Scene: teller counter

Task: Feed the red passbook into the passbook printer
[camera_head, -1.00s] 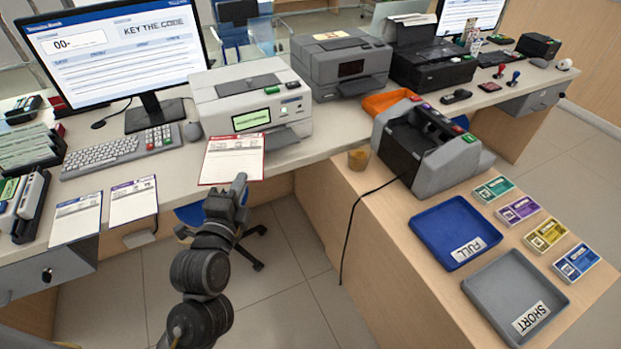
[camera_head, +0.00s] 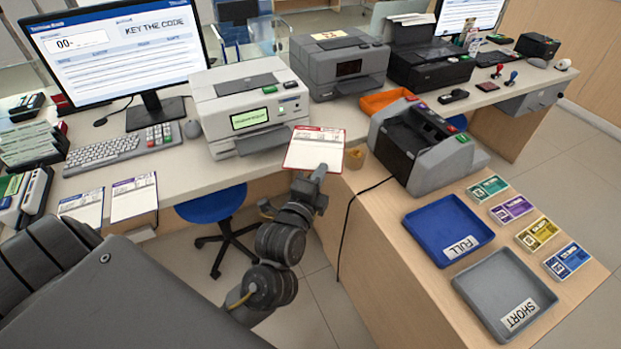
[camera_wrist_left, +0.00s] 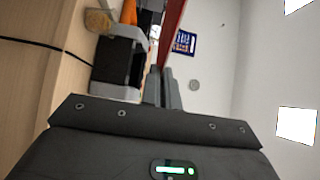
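The red passbook (camera_head: 314,148) is open, with white pages and a red top edge, and is held in the air in front of the counter. My left gripper (camera_head: 320,172) is shut on its near edge. In the left wrist view the passbook (camera_wrist_left: 172,32) shows nearly edge-on as a red strip beyond the fingers (camera_wrist_left: 163,88). The passbook printer (camera_head: 252,108), white with a green-lit display, stands on the counter to the left of and behind the passbook. The passbook is apart from its front tray. My right gripper is not in view.
Blue-edged (camera_head: 82,206) and purple-edged (camera_head: 134,197) passbooks lie at the counter's front edge. A grey counting machine (camera_head: 430,150), a small cup (camera_head: 354,158) and a black cable are right of the gripper. Blue (camera_head: 412,222) and grey (camera_head: 462,283) trays lie on the side desk.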

